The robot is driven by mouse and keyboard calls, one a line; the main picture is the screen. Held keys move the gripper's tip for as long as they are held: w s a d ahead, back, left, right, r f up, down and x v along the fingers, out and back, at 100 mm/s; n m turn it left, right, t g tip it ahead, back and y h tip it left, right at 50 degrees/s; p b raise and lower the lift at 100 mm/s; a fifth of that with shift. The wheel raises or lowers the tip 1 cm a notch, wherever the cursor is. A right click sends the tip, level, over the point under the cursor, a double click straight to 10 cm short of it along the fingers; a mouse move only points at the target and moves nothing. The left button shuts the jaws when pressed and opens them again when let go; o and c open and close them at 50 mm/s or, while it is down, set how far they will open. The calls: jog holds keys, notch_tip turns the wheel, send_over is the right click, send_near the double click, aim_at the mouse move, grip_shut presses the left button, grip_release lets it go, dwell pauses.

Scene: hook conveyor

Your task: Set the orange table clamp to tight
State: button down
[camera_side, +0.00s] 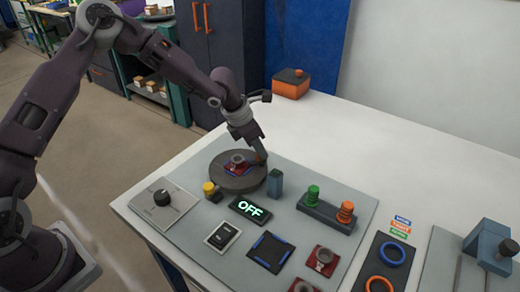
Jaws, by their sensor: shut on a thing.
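A dark round turntable (222,178) stands on the grey panel, with a small red part and a grey ring (238,161) on its top. My gripper (262,157) reaches down to the turntable's back right edge. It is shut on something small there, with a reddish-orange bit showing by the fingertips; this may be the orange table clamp. The fingers hide most of it, so I cannot tell its shape or whether it is loose or tight. A blue-grey block (274,183) stands just in front of the gripper.
A yellow button (209,188), a black dial (162,198) and a display reading OFF (250,208) are close by. Green (312,194) and orange (346,211) knobs stand right. An orange box (290,84) sits behind. The table's back right is clear.

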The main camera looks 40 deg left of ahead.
aim_at(250, 163)
jog(key=shift+w+a+m+h, duration=0.1)
jog(key=shift+m+h, duration=0.4)
jog(key=shift+m, duration=0.7)
jog(key=shift+m+g, duration=0.3)
jog(key=c, duration=1.5)
grip_release()
jog(key=shift+r, duration=0.15)
jog(key=v, duration=0.7)
